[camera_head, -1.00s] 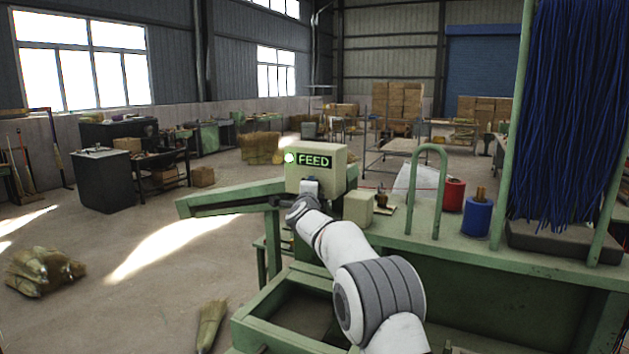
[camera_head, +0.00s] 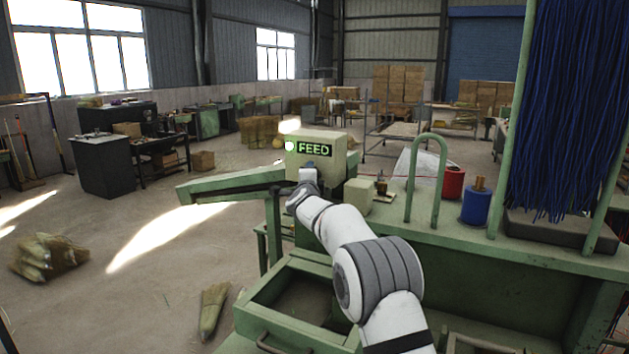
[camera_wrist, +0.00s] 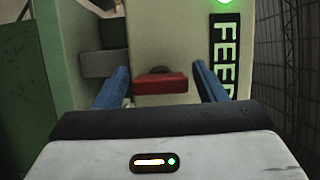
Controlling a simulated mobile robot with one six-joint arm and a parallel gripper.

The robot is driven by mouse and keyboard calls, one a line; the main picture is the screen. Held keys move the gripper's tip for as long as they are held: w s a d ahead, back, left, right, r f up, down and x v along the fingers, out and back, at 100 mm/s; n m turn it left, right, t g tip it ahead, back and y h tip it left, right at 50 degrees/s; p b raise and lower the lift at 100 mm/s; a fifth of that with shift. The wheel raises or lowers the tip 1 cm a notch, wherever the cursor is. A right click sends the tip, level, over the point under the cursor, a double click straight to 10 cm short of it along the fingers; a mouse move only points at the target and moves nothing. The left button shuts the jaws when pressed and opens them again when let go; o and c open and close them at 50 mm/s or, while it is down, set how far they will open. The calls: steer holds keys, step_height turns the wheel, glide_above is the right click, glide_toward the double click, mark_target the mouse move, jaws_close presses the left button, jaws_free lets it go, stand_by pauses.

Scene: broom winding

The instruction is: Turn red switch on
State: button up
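The red switch (camera_wrist: 161,83) sits on the cream face of the FEED box in the wrist view. My gripper (camera_wrist: 162,80) is open, with one blue finger on each side of the switch and a visible gap to both. In the head view the cream box (camera_head: 334,166) carries a lit green FEED label and a glowing green lamp (camera_head: 290,146).
A grey block (camera_wrist: 107,64) juts out left of the switch in the wrist view. A small cream box (camera_head: 358,195), a green hoop (camera_head: 427,180), a red spool (camera_head: 453,183) and a blue spool (camera_head: 475,207) stand on the green bench to the right.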

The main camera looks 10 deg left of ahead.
steer(key=shift+o, duration=0.3)
steer(key=shift+s, duration=0.1)
steer(key=shift+s+b, duration=0.2)
steer(key=shift+b, duration=0.15)
steer(key=s+b, duration=0.3)
steer(key=s, duration=0.4)
steer(key=shift+d+b, duration=0.2)
steer(key=shift+b, duration=0.15)
steer(key=shift+s, duration=0.15)
